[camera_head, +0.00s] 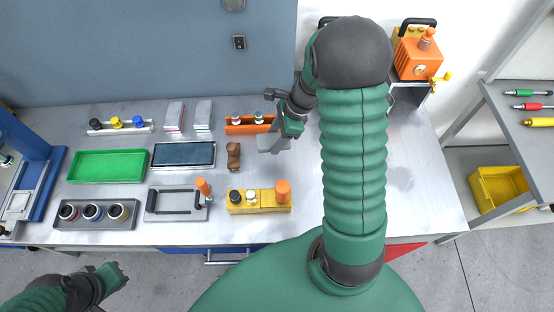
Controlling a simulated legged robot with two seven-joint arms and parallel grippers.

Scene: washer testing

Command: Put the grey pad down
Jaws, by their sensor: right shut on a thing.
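My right gripper (291,125) is over the middle of the workbench, shut on a grey pad (270,144). The pad is a small flat grey piece at the lower left of the gripper, partly hidden by it. It is close above or at the bench top; I cannot tell whether it touches. My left gripper (115,277) is at the lower left, in front of the bench and away from the objects. Its fingertips are too small to read.
On the bench (400,205) are a green tray (108,165), a dark-topped tray (184,154), two pale stacked pads (203,114), an orange holder (240,129), a brown piece (233,155) and a yellow block (271,203). An orange machine (418,58) stands at the back right. My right arm hides part of the bench.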

